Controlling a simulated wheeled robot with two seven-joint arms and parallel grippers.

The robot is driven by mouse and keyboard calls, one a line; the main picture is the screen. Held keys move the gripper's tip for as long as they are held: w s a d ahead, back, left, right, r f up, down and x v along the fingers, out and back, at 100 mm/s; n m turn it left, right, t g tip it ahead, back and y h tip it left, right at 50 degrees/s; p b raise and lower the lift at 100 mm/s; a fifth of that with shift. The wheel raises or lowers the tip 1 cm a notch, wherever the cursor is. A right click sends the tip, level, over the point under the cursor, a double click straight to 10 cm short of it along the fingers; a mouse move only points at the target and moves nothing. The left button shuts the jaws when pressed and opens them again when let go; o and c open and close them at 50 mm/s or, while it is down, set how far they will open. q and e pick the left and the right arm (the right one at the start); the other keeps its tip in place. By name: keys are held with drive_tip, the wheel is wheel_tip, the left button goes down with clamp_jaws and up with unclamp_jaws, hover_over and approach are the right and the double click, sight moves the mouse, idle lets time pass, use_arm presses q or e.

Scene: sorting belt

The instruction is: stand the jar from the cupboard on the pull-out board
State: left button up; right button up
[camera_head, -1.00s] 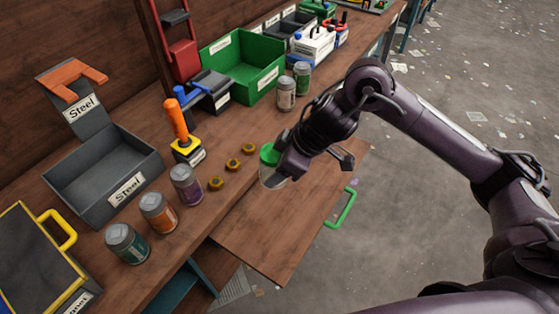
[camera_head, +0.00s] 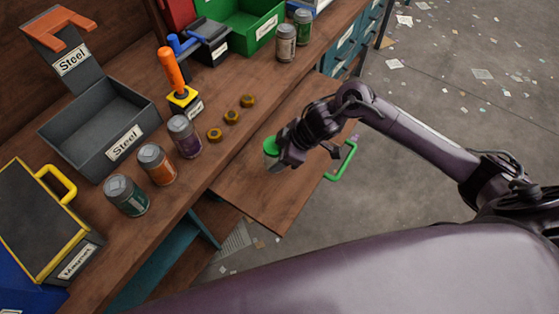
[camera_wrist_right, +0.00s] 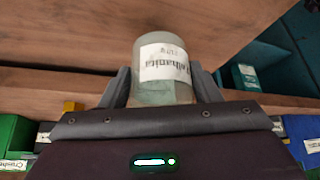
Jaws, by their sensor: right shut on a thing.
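A clear jar with a green lid (camera_head: 270,146) is held by my right gripper (camera_head: 278,160). In the right wrist view the jar (camera_wrist_right: 163,68) sits between the two fingers, and its white label reads upside down. In the head view the jar is upright over the pull-out board (camera_head: 250,205), a wooden board with a green handle (camera_head: 343,162). The gripper hides part of the jar's body, so I cannot tell whether its base touches the board. My left gripper is not in view.
On the counter beside the board stand several lidded jars, including a purple one (camera_head: 184,136), and several small brass rings (camera_head: 231,117). A grey Steel bin (camera_head: 100,140) and an orange-handled tool (camera_head: 170,70) stand behind. The board's near part is bare.

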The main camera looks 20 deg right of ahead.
drive_tip(key=shift+f, duration=1.75)
drive_tip(key=shift+f, duration=0.1)
drive_tip(key=shift+f, duration=0.15)
drive_tip(key=o, duration=1.1)
drive_tip(key=shift+c, duration=0.2)
drive_tip(key=shift+s+d+r, duration=0.1)
drive_tip(key=shift+d+r, duration=0.1)
drive_tip(key=shift+r, duration=0.35)
drive_tip(key=v, duration=1.1)
drive_tip(key=shift+p, duration=0.3)
